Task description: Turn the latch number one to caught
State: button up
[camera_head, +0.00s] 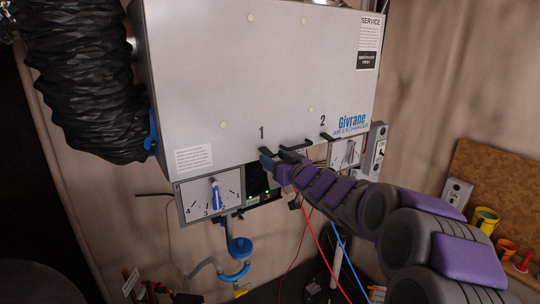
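The grey heater box (215,70) hangs on the wall, with a printed number 1 and number 2 near its lower front edge. Small dark parts show at the edge beneath and right of number 1, where my gripper (277,158) is. My gripper overlaps this spot, so latch one cannot be told apart clearly from the fingers. I cannot tell whether they touch or whether the fingers are open. Latch two (329,136) is a short black bar beneath number 2, right of my gripper.
A dial panel with a blue pointer (215,194) hangs at the lower left, and another dial panel (345,152) at the right. A black ribbed duct (85,80) joins the box's left side. Red and blue cables hang below my arm. A pegboard (492,185) stands at the right.

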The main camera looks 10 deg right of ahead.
aim_at(269, 151)
jog(key=shift+w+d+f, duration=0.1)
jog(key=shift+w+d, duration=0.05)
jog(key=shift+w, duration=0.95)
jog(key=shift+w+d, duration=0.25)
jog(key=shift+d, duration=0.25)
jog(key=shift+w+a, duration=0.1)
jog(key=shift+a, duration=0.5)
jog(key=shift+c, duration=0.4)
jog(key=shift+a, duration=0.35)
jog(key=c, duration=0.3)
jog(key=shift+d, duration=0.45)
jog(key=c, duration=0.5)
jog(key=shift+a, duration=0.1)
grip_shut()
